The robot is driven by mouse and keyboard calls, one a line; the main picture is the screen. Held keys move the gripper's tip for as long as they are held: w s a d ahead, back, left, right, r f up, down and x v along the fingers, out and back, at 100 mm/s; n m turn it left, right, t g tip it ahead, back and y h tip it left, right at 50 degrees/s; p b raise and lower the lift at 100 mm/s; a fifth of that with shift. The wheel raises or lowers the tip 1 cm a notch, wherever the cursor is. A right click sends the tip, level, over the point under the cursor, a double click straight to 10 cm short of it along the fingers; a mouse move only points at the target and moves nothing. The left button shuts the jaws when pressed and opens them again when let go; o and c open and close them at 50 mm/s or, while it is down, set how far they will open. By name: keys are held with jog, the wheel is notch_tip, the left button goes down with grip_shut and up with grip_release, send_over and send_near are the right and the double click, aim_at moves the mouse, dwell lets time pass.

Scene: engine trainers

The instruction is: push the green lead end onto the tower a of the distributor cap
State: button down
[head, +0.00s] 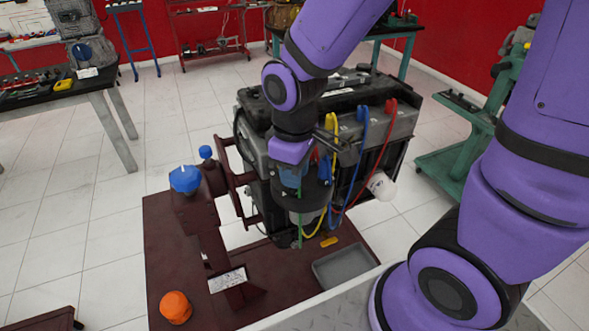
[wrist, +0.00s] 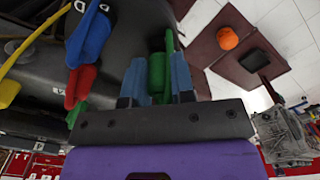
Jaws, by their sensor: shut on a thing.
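My gripper (wrist: 156,78) is shut on the green lead end (wrist: 157,92), which sits upright between its two blue-grey fingers in the wrist view. In the head view my gripper (head: 292,176) is over the left part of the black distributor cap (head: 318,196). The green lead (head: 300,232) hangs down in front of the engine. In the wrist view the blue lead end (wrist: 88,35), red lead end (wrist: 80,85) and yellow lead end (wrist: 8,92) stand to the left. Tower a cannot be made out; whether the green end touches it is unclear.
The engine (head: 365,110) stands behind the cap, with yellow, blue and red leads arching from its top close to my gripper. A grey tray (head: 342,268) lies on the dark red stand base (head: 170,250). An orange knob (head: 175,307) and blue knob (head: 185,179) are left.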

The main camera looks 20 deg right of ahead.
jog(key=shift+w+f, duration=0.1)
jog(key=shift+f, duration=0.25)
dwell(1.0)
dwell(0.4)
jog(key=shift+r, duration=5.85)
jog(key=shift+f, duration=2.3)
jog(key=shift+f, duration=0.1)
jog(key=shift+f, duration=2.55)
jog(key=shift+f, duration=0.45)
